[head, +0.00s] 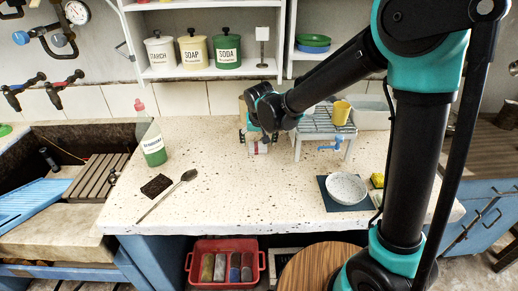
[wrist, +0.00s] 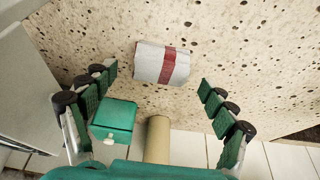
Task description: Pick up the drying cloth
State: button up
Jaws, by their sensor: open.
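The drying cloth, a folded white bundle with a red stripe (wrist: 162,64), lies on the speckled stone counter in the wrist view. My gripper (wrist: 156,80) is open, with one green-padded finger on each side of the picture and the cloth between and slightly beyond the tips. Nothing is held. In the head view my gripper (head: 257,143) points down over the back middle of the counter, and it hides most of the cloth. The exact height of the fingertips above the counter is hard to tell.
A green box-like object (wrist: 112,120) and a tan cylinder (wrist: 158,138) stand near my fingers. A slatted rack (head: 325,122) with a yellow cup (head: 341,112) stands just right. A bottle (head: 150,138), brush-like spoon (head: 168,193) and bowl (head: 346,188) sit apart. The counter's front middle is clear.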

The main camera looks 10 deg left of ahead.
aim_at(258, 144)
jog(key=shift+w+x, duration=0.25)
jog(key=shift+x, duration=1.85)
jog(key=shift+a+r, duration=0.1)
jog(key=shift+c, duration=0.4)
jog(key=c, duration=1.1)
jog(key=shift+c, duration=0.2)
notch_tip(258, 144, up, 20)
jog(key=o, duration=0.6)
jog(key=c, duration=0.5)
